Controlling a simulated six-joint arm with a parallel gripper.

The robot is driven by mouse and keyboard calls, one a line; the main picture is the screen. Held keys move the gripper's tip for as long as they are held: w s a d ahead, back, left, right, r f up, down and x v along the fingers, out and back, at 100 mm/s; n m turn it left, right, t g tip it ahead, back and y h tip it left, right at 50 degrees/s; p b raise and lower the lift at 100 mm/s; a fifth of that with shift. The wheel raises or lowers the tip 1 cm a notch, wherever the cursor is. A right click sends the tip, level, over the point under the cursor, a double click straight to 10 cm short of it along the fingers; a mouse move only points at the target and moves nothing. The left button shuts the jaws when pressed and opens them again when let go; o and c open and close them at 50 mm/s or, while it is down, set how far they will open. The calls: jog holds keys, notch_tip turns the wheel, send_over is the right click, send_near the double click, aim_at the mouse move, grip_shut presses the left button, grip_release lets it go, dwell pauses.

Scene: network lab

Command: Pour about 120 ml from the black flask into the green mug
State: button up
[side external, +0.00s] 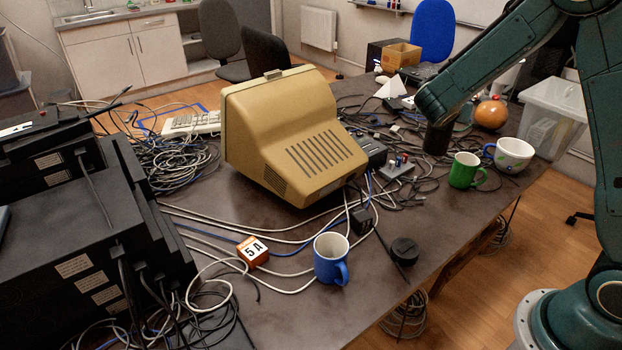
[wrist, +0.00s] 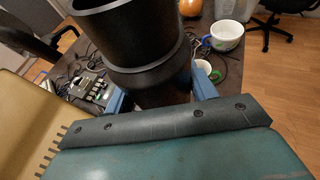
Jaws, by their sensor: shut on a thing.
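The black flask (side external: 437,138) looks about upright in the side view, left of the green mug and apart from it. In the wrist view the flask (wrist: 140,55) fills the upper middle, with its wide rim at the top edge. My gripper (wrist: 162,95) is shut on the flask, a blue finger on each side. In the side view my gripper (side external: 440,120) is at the flask's upper part. I cannot tell whether the flask touches the table. The green mug (side external: 464,171) stands upright on the table. In the wrist view the mug (wrist: 215,76) is partly hidden behind the flask and a finger.
A white bowl-like cup (side external: 511,155) with a blue handle stands right of the mug. An orange round object (side external: 490,113) is behind. Cables, a small switch box (side external: 397,168) and a beige monitor (side external: 290,135) lie left. A blue mug (side external: 330,262) and black disc (side external: 405,250) are nearer.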

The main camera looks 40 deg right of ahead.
jog(key=w+d+f+m+g+h, duration=0.1)
jog(key=w+d+f+m+g, duration=0.2)
jog(key=w+d+f, duration=0.3)
jog(key=w+d+f+m+g, duration=0.2)
jog(key=d+f+m+g, duration=0.3)
jog(key=d+f, duration=0.3)
jog(key=shift+w+f+g, duration=0.25)
jog(key=shift+f+g, duration=0.25)
jog(key=shift+f, duration=0.65)
jog(key=shift+d, duration=0.1)
jog(key=shift+s+r+t, duration=0.1)
jog(key=shift+t, duration=0.2)
